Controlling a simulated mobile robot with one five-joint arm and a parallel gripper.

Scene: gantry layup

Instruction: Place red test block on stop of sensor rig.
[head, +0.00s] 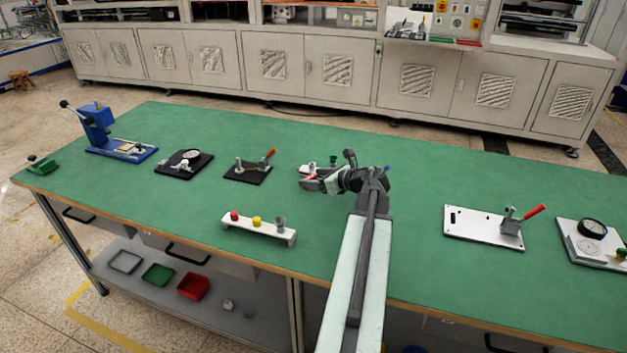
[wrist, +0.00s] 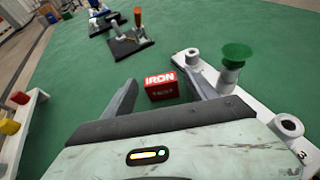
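The red test block (wrist: 161,86), with white lettering, sits on the green bench top, beside a white rig plate. My gripper (wrist: 158,88) is open, with one finger on each side of the block in the wrist view and a visible gap at least on the left. The block shows only as a small red patch in the head view (head: 311,178), partly hidden by my gripper (head: 318,183). The white plate, which looks like the sensor rig (wrist: 257,103), carries grey posts and a green disc (wrist: 237,52). I cannot tell which part is the stop.
A white button bar (head: 258,230) stands at the bench's front edge. Black-based clamp (head: 248,174) and dial gauge (head: 184,163) fixtures stand to the left. A white plate with a red-handled clamp (head: 484,228) lies to the right. The bench between the arm and that plate is clear.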

